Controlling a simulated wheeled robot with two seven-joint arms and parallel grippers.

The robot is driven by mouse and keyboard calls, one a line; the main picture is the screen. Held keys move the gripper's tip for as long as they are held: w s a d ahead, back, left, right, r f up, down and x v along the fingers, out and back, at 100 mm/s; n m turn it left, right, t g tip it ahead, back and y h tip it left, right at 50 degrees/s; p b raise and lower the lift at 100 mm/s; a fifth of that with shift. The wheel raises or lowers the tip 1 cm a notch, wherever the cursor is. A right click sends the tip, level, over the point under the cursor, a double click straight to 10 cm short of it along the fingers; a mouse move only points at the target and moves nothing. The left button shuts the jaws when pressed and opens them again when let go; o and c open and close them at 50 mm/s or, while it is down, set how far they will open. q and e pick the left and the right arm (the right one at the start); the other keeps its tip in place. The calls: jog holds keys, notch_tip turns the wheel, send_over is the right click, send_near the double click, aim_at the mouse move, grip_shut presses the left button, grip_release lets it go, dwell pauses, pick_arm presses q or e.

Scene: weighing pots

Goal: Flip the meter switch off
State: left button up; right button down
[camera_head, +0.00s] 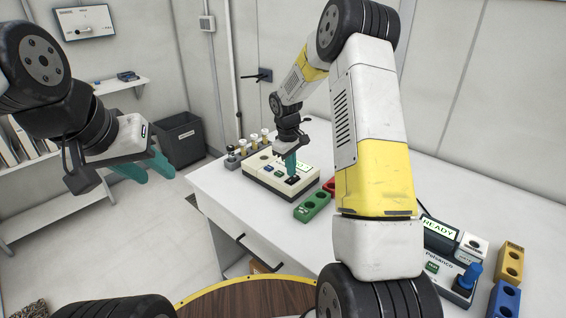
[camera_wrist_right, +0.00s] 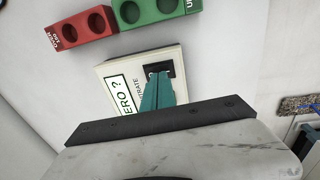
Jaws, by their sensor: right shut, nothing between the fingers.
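The meter is a cream box (camera_head: 262,181) on the white table, left of the yellow-and-white arm. In the right wrist view the meter (camera_wrist_right: 112,72) shows a lit display (camera_wrist_right: 122,96) with partly hidden text reading "ERO ?". Its black switch (camera_wrist_right: 165,66) sits in a dark recess. My right gripper (camera_head: 291,172) is shut and empty, pointing down at the switch. In the wrist view its teal fingertips (camera_wrist_right: 157,78) overlap the switch's edge; I cannot tell whether they touch it, or which way the switch is set. My left gripper (camera_head: 157,170) is open and empty, away from the table.
A green block (camera_head: 312,206) with holes lies close in front of the meter, a red one (camera_head: 329,185) beside it. Several small pots (camera_head: 252,140) stand behind the meter. A device reading "READY" (camera_head: 438,228) is at right, near blue and yellow blocks. A dark bin (camera_head: 181,140) stands left.

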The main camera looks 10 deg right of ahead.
aim_at(288, 182)
notch_tip(288, 182, up, 12)
jog(key=s+a, duration=0.1)
jog(key=shift+r, duration=0.2)
jog(key=shift+a, duration=0.15)
